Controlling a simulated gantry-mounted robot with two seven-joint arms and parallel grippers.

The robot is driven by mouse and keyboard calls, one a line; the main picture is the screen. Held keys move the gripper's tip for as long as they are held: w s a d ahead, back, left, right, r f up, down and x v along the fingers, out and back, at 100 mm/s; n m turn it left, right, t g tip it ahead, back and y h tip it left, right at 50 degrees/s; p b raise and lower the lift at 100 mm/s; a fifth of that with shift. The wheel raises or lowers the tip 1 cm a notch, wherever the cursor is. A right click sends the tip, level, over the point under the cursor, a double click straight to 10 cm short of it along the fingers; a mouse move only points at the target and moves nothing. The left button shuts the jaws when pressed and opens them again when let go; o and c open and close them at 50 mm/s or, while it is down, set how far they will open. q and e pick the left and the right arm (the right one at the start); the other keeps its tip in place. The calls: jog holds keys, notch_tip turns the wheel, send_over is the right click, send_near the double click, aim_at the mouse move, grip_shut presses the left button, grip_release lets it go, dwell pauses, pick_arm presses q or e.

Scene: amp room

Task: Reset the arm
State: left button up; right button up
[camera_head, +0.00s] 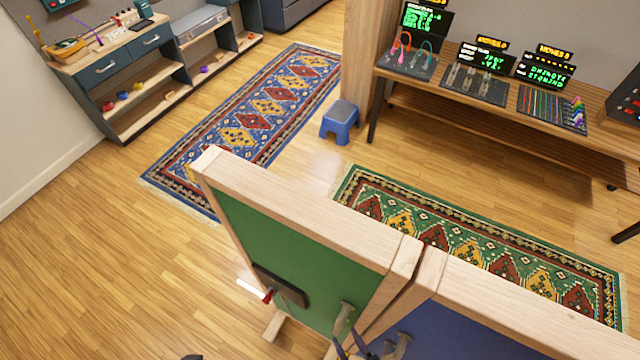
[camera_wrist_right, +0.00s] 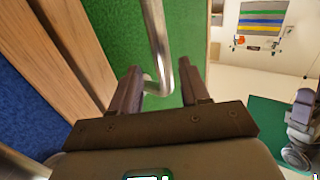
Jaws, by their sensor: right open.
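My right gripper (camera_head: 350,345) is low in the head view, in front of the green and blue boards. In the right wrist view, my right gripper (camera_wrist_right: 161,90) has its two dark fingers apart. A bent metal rod (camera_wrist_right: 159,45) runs down to the space between the fingers; whether it lies between them or beyond them I cannot tell. The green board (camera_wrist_right: 100,25) is behind it. My left gripper is not clearly seen.
A blue stool (camera_head: 340,121), a shelf unit (camera_head: 150,85) and a wooden bench (camera_head: 520,125) stand farther off. Floor at left is clear.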

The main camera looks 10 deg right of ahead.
aim_at(339, 331)
jog(key=x, duration=0.4)
jog(key=shift+w+p, duration=0.2)
jog(key=shift+p, duration=0.15)
jog(key=shift+w+a, duration=0.1)
jog(key=shift+a, duration=0.1)
jog(key=shift+w+a, duration=0.15)
jog(key=shift+a, duration=0.1)
jog(key=shift+f, duration=0.1)
